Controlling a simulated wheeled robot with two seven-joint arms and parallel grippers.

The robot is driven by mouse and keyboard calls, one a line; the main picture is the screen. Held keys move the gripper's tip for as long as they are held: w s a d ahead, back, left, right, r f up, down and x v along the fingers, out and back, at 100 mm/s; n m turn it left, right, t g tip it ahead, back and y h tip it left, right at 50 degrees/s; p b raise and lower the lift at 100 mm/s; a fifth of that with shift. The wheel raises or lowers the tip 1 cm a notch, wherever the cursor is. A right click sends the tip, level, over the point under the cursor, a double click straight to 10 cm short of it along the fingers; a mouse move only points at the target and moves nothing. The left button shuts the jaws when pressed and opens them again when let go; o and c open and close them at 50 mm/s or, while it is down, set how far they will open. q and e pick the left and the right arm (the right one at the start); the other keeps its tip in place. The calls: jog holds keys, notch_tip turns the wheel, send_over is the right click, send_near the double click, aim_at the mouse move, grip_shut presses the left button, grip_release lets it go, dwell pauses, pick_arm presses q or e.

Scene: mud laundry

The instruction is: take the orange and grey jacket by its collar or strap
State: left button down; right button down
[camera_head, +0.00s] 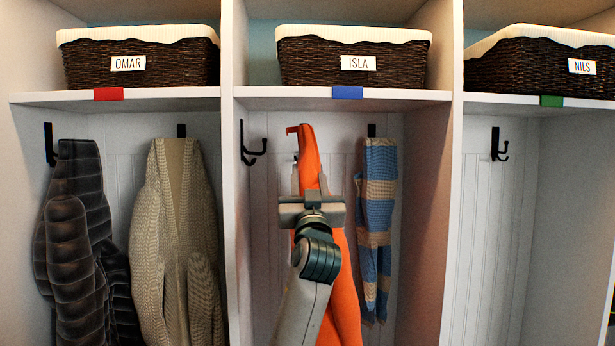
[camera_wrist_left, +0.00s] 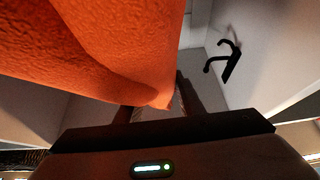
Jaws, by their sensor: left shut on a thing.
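The orange jacket (camera_head: 343,290) is upright in the middle cubby, under the ISLA basket. A small orange loop shows at its top left. No grey part of the jacket can be made out. My left gripper (camera_head: 309,183) is in front of it and shut on its upper part, below the top. The left wrist view shows the orange cloth (camera_wrist_left: 100,40) running down between the fingers of my left gripper (camera_wrist_left: 157,108). My forearm hides the jacket's lower middle. My right gripper is out of view.
A bare black double hook (camera_head: 250,146) is on the cubby's left side; a hook (camera_wrist_left: 230,62) shows in the wrist view. A blue and tan striped scarf (camera_head: 378,220) hangs close on the right. Dividers (camera_head: 453,200) stand at both sides. A beige cardigan (camera_head: 172,240) hangs in the left cubby.

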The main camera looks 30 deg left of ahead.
pick_arm(q)
jog(key=s+d, duration=0.4)
jog(key=s, duration=0.3)
jog(key=shift+s+d+f, duration=0.25)
jog(key=shift+f, duration=0.1)
dwell(0.5)
jog(key=shift+y, duration=0.3)
